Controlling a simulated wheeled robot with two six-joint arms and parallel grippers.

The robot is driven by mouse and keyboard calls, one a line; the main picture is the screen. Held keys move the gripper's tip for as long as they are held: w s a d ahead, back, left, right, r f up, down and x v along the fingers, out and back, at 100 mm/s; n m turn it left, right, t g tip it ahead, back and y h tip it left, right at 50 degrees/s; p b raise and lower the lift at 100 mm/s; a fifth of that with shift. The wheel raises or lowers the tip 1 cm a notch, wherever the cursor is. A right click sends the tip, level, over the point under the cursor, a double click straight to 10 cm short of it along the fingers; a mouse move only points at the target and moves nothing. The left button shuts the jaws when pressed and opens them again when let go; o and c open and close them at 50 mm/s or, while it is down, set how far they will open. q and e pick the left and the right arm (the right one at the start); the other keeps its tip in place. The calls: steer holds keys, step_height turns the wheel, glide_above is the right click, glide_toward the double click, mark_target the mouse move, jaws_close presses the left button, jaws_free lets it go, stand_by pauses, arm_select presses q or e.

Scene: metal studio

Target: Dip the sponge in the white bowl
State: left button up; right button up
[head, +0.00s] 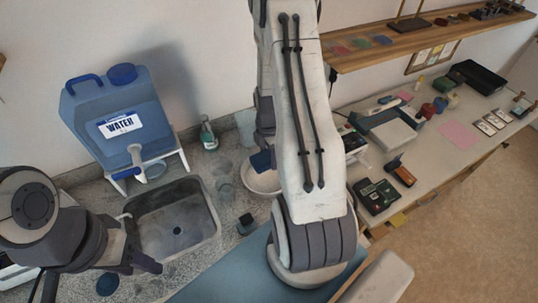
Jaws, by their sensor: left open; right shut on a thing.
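The white bowl (259,183) stands on the speckled counter right of the sink, partly hidden behind my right arm. My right gripper (264,143) points down over the bowl and is shut on the dark blue sponge (261,161). The sponge appears at the bowl's far rim in the picture; I cannot tell whether it touches the bowl or is above it. My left gripper (141,245) is open and empty at the near left edge of the sink.
A metal sink (177,229) lies left of the bowl. A blue water container (118,115) stands on a white rack behind it. A green bottle (208,134), a clear glass (225,180) and a small dark block (246,224) are nearby. A cluttered bench (430,150) is at right.

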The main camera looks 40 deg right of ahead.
stand_by(0.4)
step_height(320, 180, up, 4)
steer(key=p, duration=0.3)
steer(key=shift+r, duration=0.1)
